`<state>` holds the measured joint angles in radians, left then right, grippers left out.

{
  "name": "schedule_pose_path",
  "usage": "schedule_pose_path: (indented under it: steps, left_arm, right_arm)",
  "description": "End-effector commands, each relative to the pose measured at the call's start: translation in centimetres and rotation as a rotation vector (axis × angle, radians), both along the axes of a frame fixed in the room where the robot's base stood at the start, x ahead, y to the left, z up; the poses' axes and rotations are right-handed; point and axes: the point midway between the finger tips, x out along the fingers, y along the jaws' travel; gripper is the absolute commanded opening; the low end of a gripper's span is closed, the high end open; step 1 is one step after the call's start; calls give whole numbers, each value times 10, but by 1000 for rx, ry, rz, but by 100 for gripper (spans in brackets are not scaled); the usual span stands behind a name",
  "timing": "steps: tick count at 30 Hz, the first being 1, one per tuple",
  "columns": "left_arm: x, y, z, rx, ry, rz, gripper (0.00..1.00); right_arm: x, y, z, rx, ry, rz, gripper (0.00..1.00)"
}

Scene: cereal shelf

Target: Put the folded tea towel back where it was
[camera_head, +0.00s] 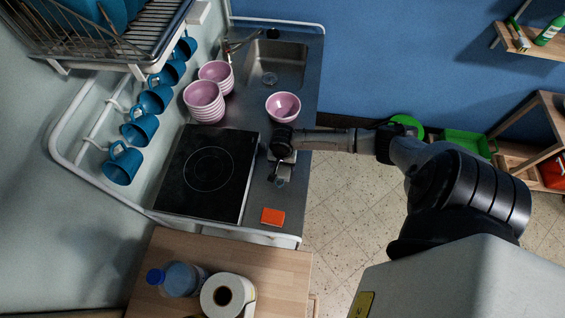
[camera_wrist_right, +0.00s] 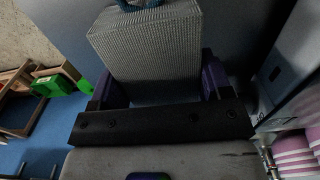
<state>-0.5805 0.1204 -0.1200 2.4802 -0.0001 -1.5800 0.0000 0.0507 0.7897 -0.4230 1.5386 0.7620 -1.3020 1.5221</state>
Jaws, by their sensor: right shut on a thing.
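The folded tea towel (camera_wrist_right: 148,48) is a light grey, finely ribbed block with a blue loop at its far end. In the right wrist view it sits between the two purple-edged fingers of my right gripper (camera_head: 280,166), which is shut on it. In the head view the gripper is over the steel counter, between the black hob and the counter's right edge. The towel is mostly hidden there by the gripper and arm. I cannot tell whether it touches the counter. My left gripper is not in view.
A pink bowl (camera_head: 283,107) stands just behind the gripper, with bowl stacks (camera_head: 204,101) further left. The black hob (camera_head: 208,172) is left of the gripper. An orange sponge (camera_head: 272,217) lies in front. Blue mugs (camera_head: 123,163) hang at the left. The sink (camera_head: 275,63) is behind.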

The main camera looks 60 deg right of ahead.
Motion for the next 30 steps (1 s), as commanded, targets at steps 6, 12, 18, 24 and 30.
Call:
schedule_pose_path:
  steps: [6, 12, 18, 24, 30]
  left_arm:
    - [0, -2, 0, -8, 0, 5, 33]
    - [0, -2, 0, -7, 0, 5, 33]
    - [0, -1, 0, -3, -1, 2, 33]
    - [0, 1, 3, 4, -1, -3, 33]
    - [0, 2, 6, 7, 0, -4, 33]
  right_arm:
    - [0, 0, -2, 0, 0, 0, 85]
    - [0, 0, -2, 0, 0, 0, 97]
    - [0, 0, 0, 0, 0, 0, 97]
    - [1, 0, 23, 1, -3, 1, 97]
    - [0, 0, 61, 0, -2, 2, 97]
